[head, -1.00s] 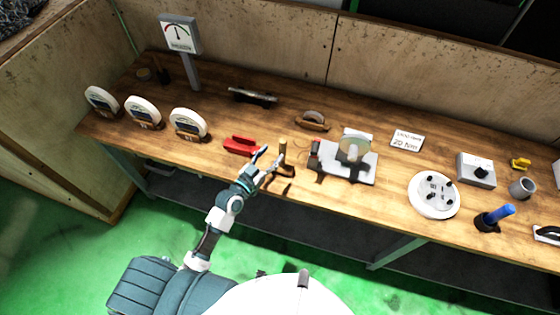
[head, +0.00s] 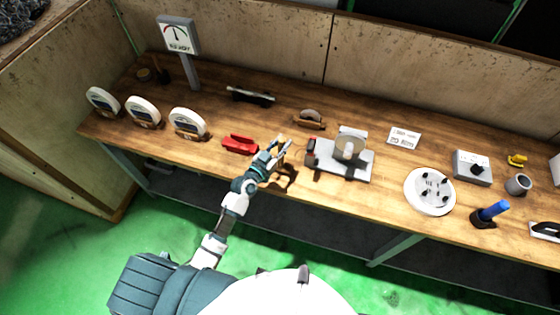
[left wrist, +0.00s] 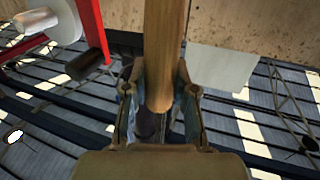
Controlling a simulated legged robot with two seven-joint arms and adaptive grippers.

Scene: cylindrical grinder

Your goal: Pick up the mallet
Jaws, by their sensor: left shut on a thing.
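The mallet shows as a pale wooden handle in the left wrist view (left wrist: 164,50), running down from the top edge to a rounded end between the fingers. In the head view only a small tan part of it (head: 281,139) shows at the fingers, near the bench's front edge. Its head cannot be made out. My left gripper (head: 284,145) is shut on the handle, one finger on each side, as the left wrist view also shows (left wrist: 164,95). Whether the mallet is clear of the bench cannot be told. My right gripper is not in view.
A red tool (head: 240,144) lies just left of my left gripper. A grey device with a disc (head: 345,165) stands close to its right. White round-faced gauges (head: 187,122) line the left side. A white round plate (head: 430,192) is further right on the wooden bench (head: 220,165).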

